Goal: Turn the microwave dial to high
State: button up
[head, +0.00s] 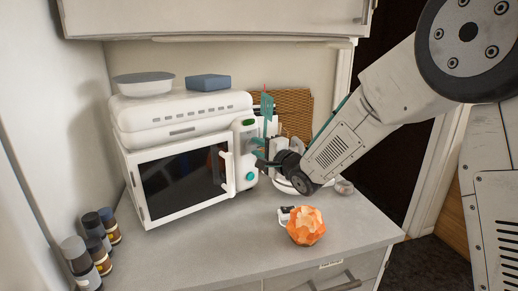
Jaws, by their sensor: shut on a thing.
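The white microwave (135,165) stands on the counter at left, its dark-windowed door shut. Its control panel (241,150) is at the right of the front, with a small green display (248,122) at the top and a round teal button (250,177) low down. My gripper (259,161) reaches in from the right and is shut at the middle of this panel, on the dial. The fingers hide the dial, so its pointer and setting cannot be read.
A white appliance (180,118) sits on the microwave, with a pale bowl (144,84) and a blue block (208,82) on top. Several dark-capped bottles (80,262) stand front left. An orange faceted object (306,227) lies near the front.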

jog(key=o, duration=0.8)
jog(key=v, duration=0.7)
jog(key=shift+s+d, duration=0.25)
jog(key=shift+s, duration=0.1)
jog(key=shift+r, duration=0.1)
